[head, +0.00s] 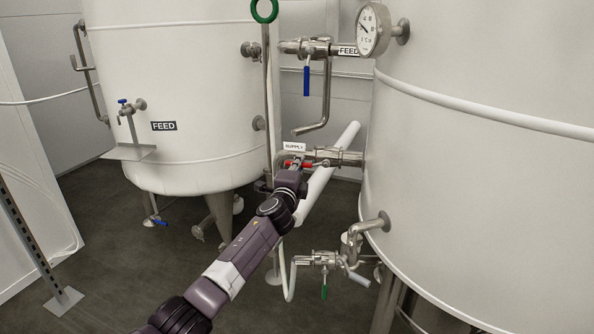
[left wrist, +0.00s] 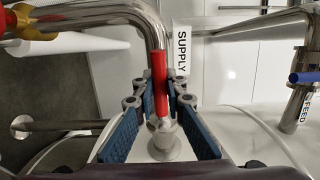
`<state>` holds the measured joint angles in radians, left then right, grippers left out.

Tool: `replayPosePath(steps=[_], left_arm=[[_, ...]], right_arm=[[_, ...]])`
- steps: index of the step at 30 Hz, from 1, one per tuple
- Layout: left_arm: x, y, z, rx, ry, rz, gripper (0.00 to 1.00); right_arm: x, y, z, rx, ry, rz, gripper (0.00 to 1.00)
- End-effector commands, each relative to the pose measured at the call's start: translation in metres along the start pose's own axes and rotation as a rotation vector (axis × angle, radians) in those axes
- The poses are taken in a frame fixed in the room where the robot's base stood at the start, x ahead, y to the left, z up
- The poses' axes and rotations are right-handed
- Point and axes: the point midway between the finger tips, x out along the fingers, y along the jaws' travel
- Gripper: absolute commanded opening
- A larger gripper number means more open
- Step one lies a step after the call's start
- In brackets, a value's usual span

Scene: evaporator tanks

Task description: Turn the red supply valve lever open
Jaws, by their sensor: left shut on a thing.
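The red supply valve lever (head: 297,164) is on the steel supply valve (head: 328,157), just under the white SUPPLY label (head: 294,146), at the middle of the head view. It lies roughly level there, partly hidden by my gripper. My left gripper (head: 294,168) reaches it from below. In the left wrist view, red lever material (left wrist: 158,78) stands between the blue pads of my left gripper (left wrist: 161,97), which is shut on it. My right gripper is not in view.
A large tank (head: 480,180) fills the right and a FEED tank (head: 185,90) stands at left. A blue-handled feed valve (head: 306,80) and bent pipe hang above the supply valve. A green-handled valve (head: 324,262) is below. A gauge (head: 373,30) is at top.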

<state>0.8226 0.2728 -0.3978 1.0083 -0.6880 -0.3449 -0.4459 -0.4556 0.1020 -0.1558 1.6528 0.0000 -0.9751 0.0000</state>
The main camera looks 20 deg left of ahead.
Motion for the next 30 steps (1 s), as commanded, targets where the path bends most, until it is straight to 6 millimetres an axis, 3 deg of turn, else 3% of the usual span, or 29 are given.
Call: replayPosePath(steps=[13, 14, 18, 30], left_arm=[[0.0019, -0.0046, -0.0013, 0.008, 0.003, -0.006, 0.0], [0.0019, -0.0046, -0.0013, 0.008, 0.003, -0.006, 0.13], [0.0018, -0.0037, -0.0011, 0.007, 0.003, -0.005, 0.28], [-0.0014, -0.0014, 0.0003, 0.005, 0.0, -0.002, 0.29]], right_arm=[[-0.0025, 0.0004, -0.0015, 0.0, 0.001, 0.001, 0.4], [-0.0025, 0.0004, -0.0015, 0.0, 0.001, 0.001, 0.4], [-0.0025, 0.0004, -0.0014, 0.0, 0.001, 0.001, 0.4], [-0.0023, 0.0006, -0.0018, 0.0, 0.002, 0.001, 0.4]])
